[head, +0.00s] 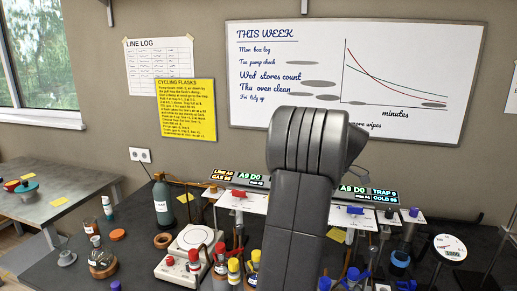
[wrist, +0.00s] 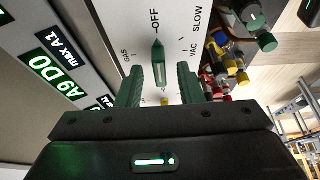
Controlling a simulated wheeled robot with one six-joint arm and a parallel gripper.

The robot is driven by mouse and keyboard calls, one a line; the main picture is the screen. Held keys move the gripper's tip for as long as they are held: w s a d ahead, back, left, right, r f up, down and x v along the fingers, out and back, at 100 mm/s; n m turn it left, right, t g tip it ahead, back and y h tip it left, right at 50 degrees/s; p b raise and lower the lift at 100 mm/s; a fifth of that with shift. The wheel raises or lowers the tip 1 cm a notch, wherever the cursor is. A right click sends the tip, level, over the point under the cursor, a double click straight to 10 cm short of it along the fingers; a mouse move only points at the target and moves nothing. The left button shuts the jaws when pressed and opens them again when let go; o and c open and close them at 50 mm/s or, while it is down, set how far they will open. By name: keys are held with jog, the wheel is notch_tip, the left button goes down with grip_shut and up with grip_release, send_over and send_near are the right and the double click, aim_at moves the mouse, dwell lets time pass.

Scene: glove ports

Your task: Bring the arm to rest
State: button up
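In the wrist view my gripper (wrist: 158,84) is open, its two green-padded fingers well apart. A green tap handle (wrist: 158,62) stands in line with the gap between them and points at OFF on a white dial plate (wrist: 120,22). A clear space shows on each side of the handle, and nothing is gripped. In the head view my grey arm (head: 302,180) rises through the middle of the picture.
Green-lit displays (head: 369,195) line the back of the dark bench. A red handle (head: 238,194) and blue handle (head: 355,210) sit on white plates beside my arm. A white hotplate (head: 190,245), colour-capped bottles (head: 220,265), a dark bottle (head: 163,205) and a round gauge (head: 450,247) stand around.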

dwell(0.4)
jog(key=v, duration=1.4)
jog(key=x, duration=1.4)
jog(key=shift+f, duration=0.1)
jog(key=m, duration=0.2)
jog(key=m+t+b, duration=0.1)
jog(key=m, duration=0.1)
jog(key=shift+s+a+m+t+h+b, duration=0.1)
jog(key=shift+m+t+h+b, duration=0.2)
jog(key=shift+h, duration=0.1)
jog(key=shift+a+m+t+h+b, duration=0.1)
jog(key=shift+m+t+h+b, duration=0.45)
jog(key=shift+m, duration=1.55)
